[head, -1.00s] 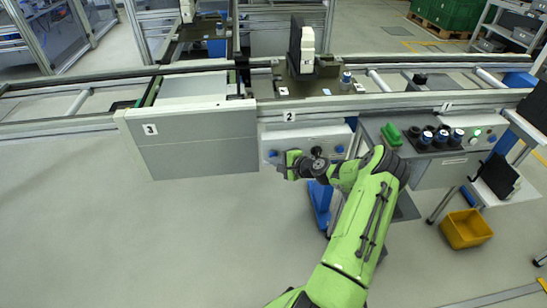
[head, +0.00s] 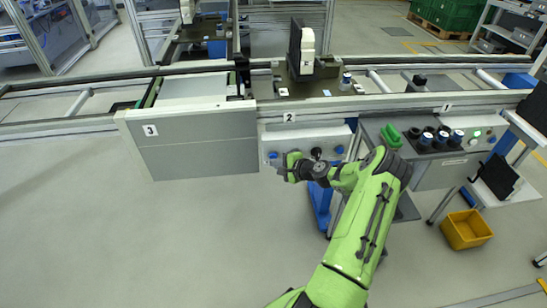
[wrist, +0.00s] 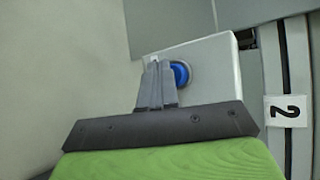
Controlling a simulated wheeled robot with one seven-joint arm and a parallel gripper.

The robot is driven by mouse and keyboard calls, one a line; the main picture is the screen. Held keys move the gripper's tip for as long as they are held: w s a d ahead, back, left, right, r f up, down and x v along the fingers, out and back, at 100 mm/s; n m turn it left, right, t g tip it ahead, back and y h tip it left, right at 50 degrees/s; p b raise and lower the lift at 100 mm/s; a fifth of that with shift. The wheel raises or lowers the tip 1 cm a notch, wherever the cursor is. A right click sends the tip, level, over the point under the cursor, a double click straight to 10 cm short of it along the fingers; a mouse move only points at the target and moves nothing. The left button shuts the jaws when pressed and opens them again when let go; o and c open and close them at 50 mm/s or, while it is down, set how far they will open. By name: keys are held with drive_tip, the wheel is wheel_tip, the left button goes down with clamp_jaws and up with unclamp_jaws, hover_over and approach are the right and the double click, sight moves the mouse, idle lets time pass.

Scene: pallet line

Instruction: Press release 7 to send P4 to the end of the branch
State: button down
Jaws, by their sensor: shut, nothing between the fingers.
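My gripper (head: 281,167) is shut and empty, at the left end of a light grey control box under the sign 2. In the wrist view its fingertips (wrist: 158,64) point at a round blue button (wrist: 180,73) in a metal ring and partly cover it. I cannot tell whether they touch it. The blue button also shows in the head view (head: 272,155). A pallet (head: 290,88) carrying a black and white upright block (head: 306,48) sits on the line above. No label reading 7 or P4 is legible.
The same box holds a black knob (head: 316,153) and another blue button (head: 339,149). A grey panel (head: 195,145) marked 3 hangs at left.

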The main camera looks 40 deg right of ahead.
drive_tip(key=shift+s+a, duration=0.2)
drive_tip(key=shift+s, duration=0.1)
drive_tip(key=shift+s, duration=0.1)
